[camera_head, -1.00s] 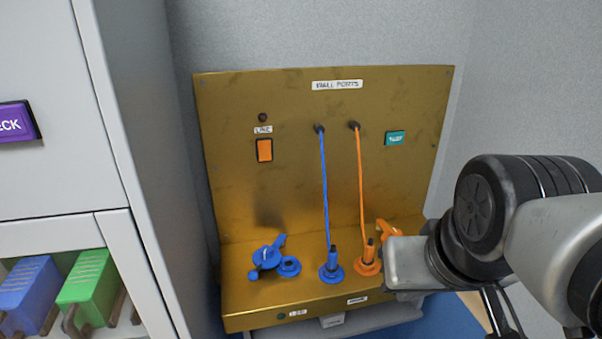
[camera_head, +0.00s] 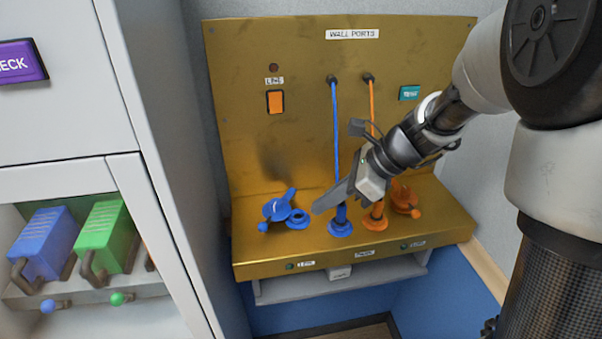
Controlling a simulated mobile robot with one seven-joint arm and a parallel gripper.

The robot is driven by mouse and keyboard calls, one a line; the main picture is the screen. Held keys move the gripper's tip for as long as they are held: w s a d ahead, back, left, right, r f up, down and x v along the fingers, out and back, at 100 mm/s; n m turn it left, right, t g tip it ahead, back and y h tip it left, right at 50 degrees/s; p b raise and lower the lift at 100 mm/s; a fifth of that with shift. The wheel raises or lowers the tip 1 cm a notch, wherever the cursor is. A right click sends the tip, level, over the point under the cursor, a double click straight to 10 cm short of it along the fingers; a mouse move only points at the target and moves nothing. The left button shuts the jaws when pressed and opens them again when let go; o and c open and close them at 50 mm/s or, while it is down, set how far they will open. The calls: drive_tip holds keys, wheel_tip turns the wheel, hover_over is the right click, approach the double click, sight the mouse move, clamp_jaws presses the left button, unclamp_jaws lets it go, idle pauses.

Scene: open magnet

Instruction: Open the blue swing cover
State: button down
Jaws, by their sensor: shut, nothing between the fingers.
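The blue swing cover (camera_head: 277,208) is at the left of the brass panel's ledge, with a raised tab and a small round knob at its lower left. A blue ring-shaped port (camera_head: 297,220) sits directly to its right; I cannot tell how much of the port the cover overlaps. My gripper (camera_head: 318,207) is shut and empty, pointing down-left. Its tip appears just right of the blue port and left of the blue plug, apart from the cover. Whether the tip touches the ledge is unclear.
A blue plug with its cord (camera_head: 341,222) and an orange plug (camera_head: 376,217) stand right of the port. An orange cover (camera_head: 404,200) is farther right. The brass panel (camera_head: 300,120) rises behind. A grey cabinet (camera_head: 150,110) stands close on the left.

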sight(278, 208)
drive_tip(key=x, duration=0.9)
drive_tip(key=shift+a+f+b, duration=0.15)
drive_tip(key=shift+a+b, duration=0.05)
drive_tip(key=shift+b, duration=0.2)
drive_tip(key=a, duration=0.3)
drive_tip(key=shift+w+a+f, duration=0.15)
drive_tip(key=shift+w+f, duration=0.2)
drive_tip(key=shift+f, duration=0.05)
drive_tip(key=shift+w+a+f, duration=0.1)
drive_tip(key=shift+a, duration=0.3)
drive_tip(key=shift+a, duration=0.3)
drive_tip(key=a+m+t, duration=0.1)
drive_tip(key=a, duration=0.1)
drive_tip(key=w+a+m+t, duration=0.1)
drive_tip(key=a+m, duration=0.1)
drive_tip(key=shift+w+a+h, duration=0.2)
drive_tip(key=shift+a+h, duration=0.05)
drive_tip(key=shift+h, duration=0.05)
drive_tip(key=shift+w+a, duration=0.15)
drive_tip(key=shift+a, duration=0.05)
drive_tip(key=shift+d, duration=0.15)
